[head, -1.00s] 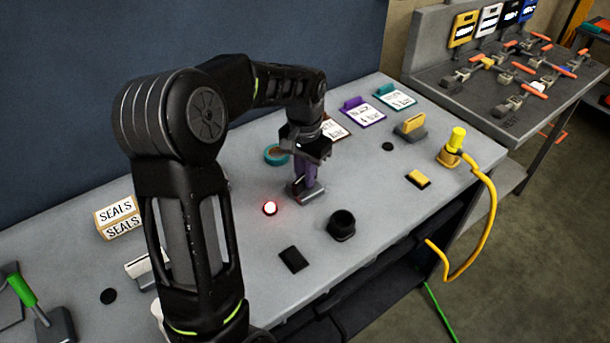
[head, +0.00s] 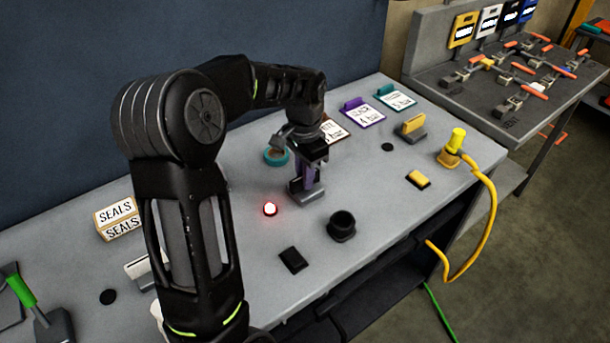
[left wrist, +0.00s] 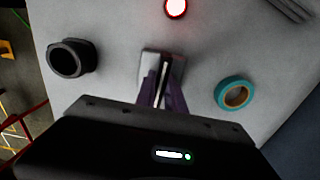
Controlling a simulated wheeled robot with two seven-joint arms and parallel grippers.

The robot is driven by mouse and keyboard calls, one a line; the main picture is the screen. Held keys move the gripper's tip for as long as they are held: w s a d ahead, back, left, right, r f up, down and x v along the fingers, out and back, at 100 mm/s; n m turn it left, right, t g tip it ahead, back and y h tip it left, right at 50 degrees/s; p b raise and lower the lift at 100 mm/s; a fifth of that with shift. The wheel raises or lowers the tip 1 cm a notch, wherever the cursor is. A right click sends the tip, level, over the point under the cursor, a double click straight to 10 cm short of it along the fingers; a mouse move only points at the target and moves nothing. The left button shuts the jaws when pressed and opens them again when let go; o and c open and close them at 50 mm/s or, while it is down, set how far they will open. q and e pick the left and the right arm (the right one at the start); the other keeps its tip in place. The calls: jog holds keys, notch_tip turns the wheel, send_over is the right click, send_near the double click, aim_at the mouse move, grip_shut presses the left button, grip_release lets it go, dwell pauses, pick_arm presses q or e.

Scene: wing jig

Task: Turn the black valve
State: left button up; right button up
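The black valve shows as a grey base (head: 304,193) on the bench with a thin dark upright handle, mostly hidden by my gripper in the head view. In the left wrist view its base (left wrist: 149,56) lies straight ahead, and the handle stands between my purple fingers. My left gripper (head: 308,178) points down over the base with one finger on each side of the handle. It also shows in the left wrist view (left wrist: 163,82) and looks shut on the handle, though contact is partly hidden. My right gripper is not in view.
A lit red-white lamp (head: 270,209), a black round socket (head: 341,226) and a teal tape roll (head: 276,156) surround the valve. A yellow-handled valve (head: 412,126) and a yellow hose (head: 491,200) are to the right. A SEALS box (head: 117,217) is at left.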

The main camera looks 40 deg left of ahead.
pick_arm(q)
jog(key=o, duration=0.5)
jog(key=shift+c, duration=0.2)
jog(key=shift+r, duration=0.15)
notch_tip(320, 180, up, 8)
jog(key=shift+f+b, duration=0.25)
jog(key=shift+b, duration=0.2)
